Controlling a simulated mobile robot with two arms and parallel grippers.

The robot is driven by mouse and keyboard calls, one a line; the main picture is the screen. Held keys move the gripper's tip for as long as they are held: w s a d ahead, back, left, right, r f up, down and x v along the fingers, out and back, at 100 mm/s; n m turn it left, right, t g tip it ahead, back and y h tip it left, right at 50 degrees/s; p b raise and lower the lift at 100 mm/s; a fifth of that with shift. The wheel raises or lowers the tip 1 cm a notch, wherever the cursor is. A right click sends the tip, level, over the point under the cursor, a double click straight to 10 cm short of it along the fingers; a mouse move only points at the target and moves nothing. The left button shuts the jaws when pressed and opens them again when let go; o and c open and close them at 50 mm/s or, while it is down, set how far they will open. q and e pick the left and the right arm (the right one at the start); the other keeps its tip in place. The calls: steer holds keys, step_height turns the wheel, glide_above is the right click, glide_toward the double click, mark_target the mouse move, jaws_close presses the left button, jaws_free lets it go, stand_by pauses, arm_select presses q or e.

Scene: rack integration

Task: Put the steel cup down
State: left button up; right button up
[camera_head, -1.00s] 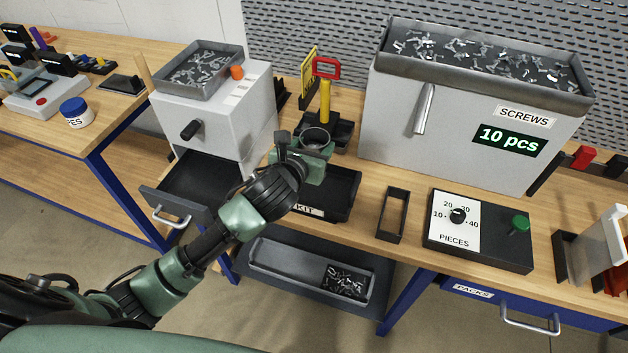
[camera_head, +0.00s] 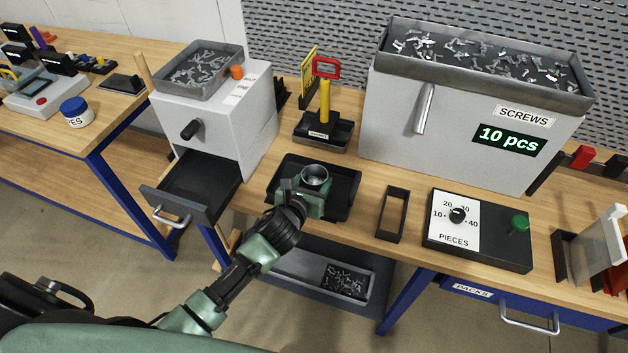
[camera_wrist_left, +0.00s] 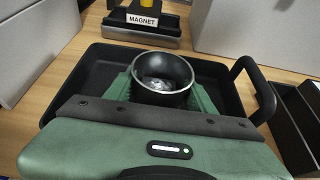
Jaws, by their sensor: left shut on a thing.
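The steel cup (camera_head: 315,178) is a small round metal cup, upright, with its open mouth facing up. It also shows in the left wrist view (camera_wrist_left: 163,78), with something small and shiny inside. My left gripper (camera_head: 314,190) is shut on the cup, with a green finger on each side of it. The cup is over the black kit tray (camera_head: 347,196); I cannot tell whether it touches the tray floor. The tray's front label is hidden behind my arm. My right gripper is not in view.
A magnet stand (camera_head: 324,128) with a yellow post and red handle is behind the tray. An empty black frame (camera_head: 392,214) stands right of it. A grey dispenser with an open drawer (camera_head: 190,190) is at left, the screws dispenser (camera_head: 450,125) at back right.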

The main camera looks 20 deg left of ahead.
arm_select(q)
steer(key=shift+f, duration=0.2)
steer(key=o, duration=1.4)
steer(key=shift+r, duration=0.1)
steer(key=shift+r, duration=0.1)
steer(key=shift+s, duration=0.15)
steer(key=b+v, duration=0.1)
steer(key=v, duration=1)
steer(key=shift+s+a+r, duration=0.1)
steer(key=shift+s+r, duration=0.15)
steer(key=shift+s, duration=0.05)
